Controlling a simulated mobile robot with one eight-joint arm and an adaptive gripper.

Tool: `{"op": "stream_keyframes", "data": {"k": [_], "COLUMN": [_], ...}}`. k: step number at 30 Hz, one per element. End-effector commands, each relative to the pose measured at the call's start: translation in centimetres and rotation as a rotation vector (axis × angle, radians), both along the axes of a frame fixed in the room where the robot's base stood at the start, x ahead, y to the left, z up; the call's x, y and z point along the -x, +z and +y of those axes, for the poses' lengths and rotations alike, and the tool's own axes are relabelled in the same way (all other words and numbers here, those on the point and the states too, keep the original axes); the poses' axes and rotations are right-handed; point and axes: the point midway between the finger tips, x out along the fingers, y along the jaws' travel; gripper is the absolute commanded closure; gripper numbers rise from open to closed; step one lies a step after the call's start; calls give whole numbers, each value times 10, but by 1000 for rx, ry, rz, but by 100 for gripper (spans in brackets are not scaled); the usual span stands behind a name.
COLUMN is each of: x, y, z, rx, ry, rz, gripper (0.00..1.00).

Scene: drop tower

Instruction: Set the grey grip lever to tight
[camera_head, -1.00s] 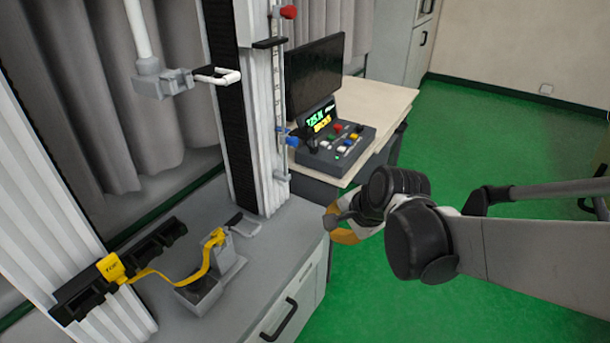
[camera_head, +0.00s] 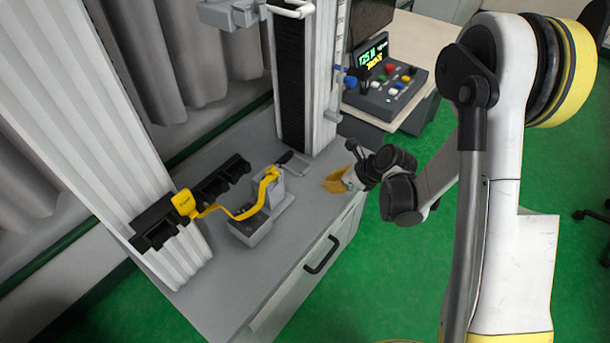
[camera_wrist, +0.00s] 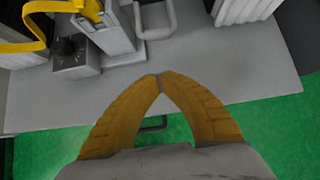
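A grey U-shaped loop handle (camera_head: 296,168) lies low on the grey bench, behind the upright grey clamp block (camera_head: 278,188). It looks like the grey grip lever, but I cannot be sure or read its setting. In the wrist view the loop handle (camera_wrist: 155,20) is beyond my fingertips, beside the clamp block (camera_wrist: 115,35). My gripper (camera_head: 326,186) is above the bench's right part, to the right of the clamp and apart from it. In the wrist view my gripper's yellow fingers (camera_wrist: 160,77) meet at the tips with nothing between them.
A yellow strap (camera_head: 240,215) runs from a black rack (camera_head: 190,208) to the clamp block. A grey box with a dark knob (camera_wrist: 66,45) stands beside it. The tall black-and-grey column (camera_head: 303,75) rises behind. The bench front (camera_head: 245,275) is clear.

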Motion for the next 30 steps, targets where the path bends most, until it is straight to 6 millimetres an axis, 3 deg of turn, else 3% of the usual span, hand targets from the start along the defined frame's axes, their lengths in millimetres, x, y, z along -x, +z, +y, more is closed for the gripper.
{"op": "stream_keyframes", "data": {"k": [14, 28, 30], "x": [-2, -38, -42], "y": [-7, -79, -77], "z": [3, 49, 53], "rx": [-7, -7, -7], "ry": [-6, -5, -6], "rz": [6, 5, 4], "gripper": [100, 100, 100]}}
